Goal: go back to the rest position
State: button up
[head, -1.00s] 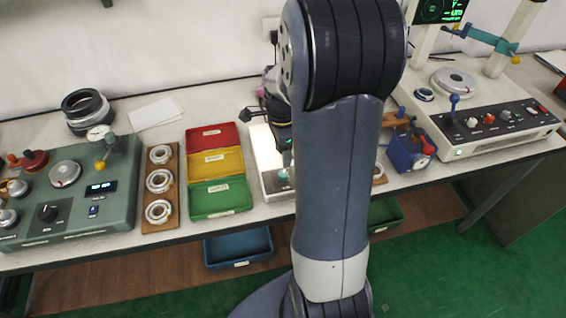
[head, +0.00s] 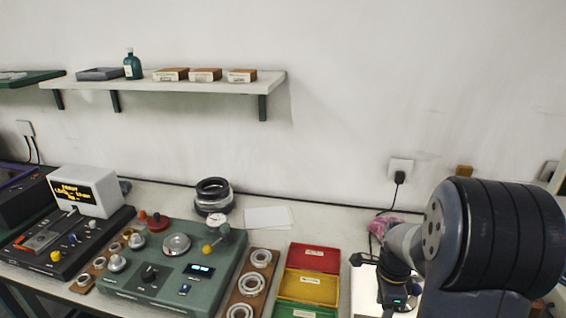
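My arm fills the right side of the head view. Bearing rings (head: 251,284) lie in a row on a wooden board (head: 268,270) left of the coloured trays.
Red (head: 315,257), yellow (head: 309,287) and green trays stand left of my arm. A green tester (head: 172,262) and a black device with a lit display (head: 86,191) stand further left. A wall shelf (head: 165,84) holds boxes and a bottle (head: 132,66).

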notch_tip(320, 180, down, 6)
jog(key=shift+s, duration=0.1)
dwell(0.5)
